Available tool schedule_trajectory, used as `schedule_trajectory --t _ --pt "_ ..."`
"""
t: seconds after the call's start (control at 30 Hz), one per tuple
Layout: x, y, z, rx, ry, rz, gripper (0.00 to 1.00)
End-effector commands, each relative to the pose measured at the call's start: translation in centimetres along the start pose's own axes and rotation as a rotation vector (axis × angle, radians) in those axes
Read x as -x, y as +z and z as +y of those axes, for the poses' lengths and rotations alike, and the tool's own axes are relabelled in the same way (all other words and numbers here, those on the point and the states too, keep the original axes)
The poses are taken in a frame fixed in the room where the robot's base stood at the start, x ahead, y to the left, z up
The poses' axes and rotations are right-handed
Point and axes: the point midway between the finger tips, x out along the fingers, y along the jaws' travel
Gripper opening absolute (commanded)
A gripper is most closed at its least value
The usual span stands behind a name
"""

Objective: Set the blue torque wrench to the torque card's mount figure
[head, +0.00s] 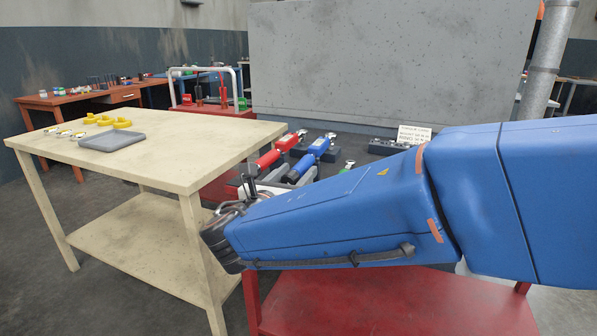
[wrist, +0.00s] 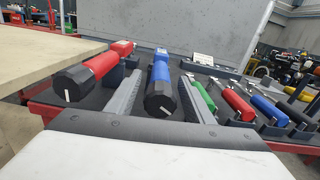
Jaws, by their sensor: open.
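The blue torque wrench (wrist: 160,85) lies in a dark holder on the red cart, its dark handle end toward me in the wrist view. It also shows behind my arm in the head view (head: 315,152). My gripper (wrist: 160,78) is open and empty. Its two grey fingers stand left and right of the blue wrench's handle in the picture; I cannot tell whether they touch it. The torque card (wrist: 203,59) stands at the back of the cart, and in the head view (head: 413,134) its print is too small to read. The wrench's setting is not readable.
A red torque wrench (wrist: 90,75) lies close left of the blue one. Green (wrist: 208,97), red (wrist: 238,104) and blue (wrist: 270,111) handled tools lie to the right. A cream table (head: 165,140) with a grey tray (head: 112,141) stands left. A grey panel rises behind.

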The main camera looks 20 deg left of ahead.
Motion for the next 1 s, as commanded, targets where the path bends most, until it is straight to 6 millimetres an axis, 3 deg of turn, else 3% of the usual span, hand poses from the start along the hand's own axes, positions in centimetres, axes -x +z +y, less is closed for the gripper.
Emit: schedule_trajectory --t 0.2,0.5,0.67,0.7,1.0 --pt "-1.5 0.0 -0.1 0.000 -0.001 0.001 0.47" --pt "-1.6 0.0 0.0 0.000 0.000 0.001 0.47" --pt "-1.6 0.0 0.0 0.000 0.000 0.001 0.09" --pt "-1.6 0.0 0.0 0.000 0.000 0.001 0.06" --pt "-1.6 0.0 0.0 -0.028 0.000 0.001 0.06"
